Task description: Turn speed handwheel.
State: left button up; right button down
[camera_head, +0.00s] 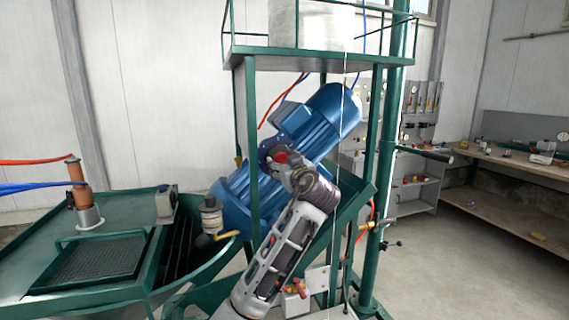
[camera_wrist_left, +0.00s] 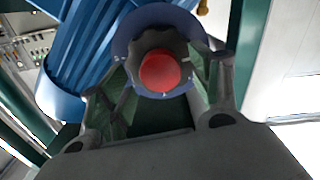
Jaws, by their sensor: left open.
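The speed handwheel (camera_wrist_left: 137,47) is a dark, lobed knob with a red round centre (camera_wrist_left: 160,70), on a blue round flange. It faces the left wrist camera. In the head view, the red centre (camera_head: 281,157) shows beside the blue motor (camera_head: 318,118), partly hidden by my left gripper. My left gripper (camera_head: 287,163) is in front of the handwheel. In the left wrist view its two fingers stand apart, one on each side of the knob; I cannot tell whether they touch it. My right gripper is not in view.
Green frame posts (camera_head: 251,150) stand close around the motor, with a platform (camera_head: 315,60) above. A green tank (camera_head: 110,245) with a grate is at the left. A yellow-handled valve (camera_head: 222,236) is near the motor's lower end. A workbench (camera_head: 515,165) stands far right, beyond open floor.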

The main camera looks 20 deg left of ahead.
pick_arm(q)
jog(key=shift+w+a, duration=0.1)
jog(key=shift+w, duration=0.05)
jog(key=c, duration=1)
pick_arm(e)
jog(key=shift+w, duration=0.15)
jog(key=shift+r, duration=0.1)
pick_arm(q)
jog(key=shift+m+p, duration=0.65)
jog(key=shift+m, duration=0.35)
jog(key=m+p, duration=0.1)
jog(key=m, duration=0.1)
jog(key=shift+r+m+p, duration=0.1)
jog(key=shift+m+p, duration=0.2)
jog(key=shift+m, duration=0.1)
jog(key=m+p, duration=0.3)
jog(key=m, duration=0.1)
jog(key=shift+m+p, duration=0.3)
jog(key=shift+m, duration=0.3)
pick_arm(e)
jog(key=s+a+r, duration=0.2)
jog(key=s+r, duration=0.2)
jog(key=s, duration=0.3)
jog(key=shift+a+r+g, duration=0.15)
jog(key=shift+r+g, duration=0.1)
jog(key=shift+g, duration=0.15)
